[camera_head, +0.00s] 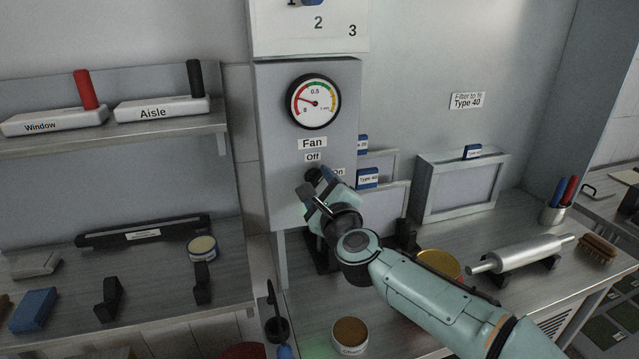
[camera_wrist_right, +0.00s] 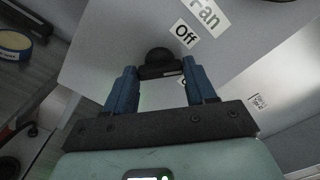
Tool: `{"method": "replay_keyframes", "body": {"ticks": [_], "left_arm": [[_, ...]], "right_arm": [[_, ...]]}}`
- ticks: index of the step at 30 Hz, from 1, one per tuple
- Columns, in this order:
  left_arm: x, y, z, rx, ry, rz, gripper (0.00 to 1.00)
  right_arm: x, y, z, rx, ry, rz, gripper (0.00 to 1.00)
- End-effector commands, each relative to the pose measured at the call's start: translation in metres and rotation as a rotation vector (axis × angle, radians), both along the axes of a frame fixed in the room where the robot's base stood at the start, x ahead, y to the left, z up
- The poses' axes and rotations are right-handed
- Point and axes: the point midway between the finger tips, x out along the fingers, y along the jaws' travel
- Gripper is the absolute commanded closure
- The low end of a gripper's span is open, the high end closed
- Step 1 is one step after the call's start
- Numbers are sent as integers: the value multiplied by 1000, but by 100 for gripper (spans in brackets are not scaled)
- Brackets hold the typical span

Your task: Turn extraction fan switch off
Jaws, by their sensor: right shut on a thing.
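The extraction fan switch (camera_wrist_right: 159,60) is a black knob on the front of the grey fan box (camera_head: 285,178). It sits below the "Fan" label (camera_head: 312,143), with the "Off" label (camera_head: 313,157) above it and the "On" label (camera_head: 338,172) to its right. My right gripper (camera_head: 319,187) is shut on the switch and hides much of it in the head view. In the right wrist view its blue fingers (camera_wrist_right: 161,74) stand on either side of the black knob. My left gripper is not in view.
A round gauge (camera_head: 313,101) above the switch has its needle in the low red part. Left shelves hold red and black levers labelled Window and Aisle.

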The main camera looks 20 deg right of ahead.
Motion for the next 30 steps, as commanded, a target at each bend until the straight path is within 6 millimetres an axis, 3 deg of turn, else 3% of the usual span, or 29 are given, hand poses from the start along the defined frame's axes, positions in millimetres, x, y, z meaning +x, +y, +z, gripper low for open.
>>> {"method": "replay_keyframes", "body": {"ticks": [18, 30], "left_arm": [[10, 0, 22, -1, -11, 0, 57], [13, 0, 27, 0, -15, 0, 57]], "right_arm": [[0, 0, 0, -531, -18, 1, 75], [0, 0, 0, -680, -23, 1, 75]]}}
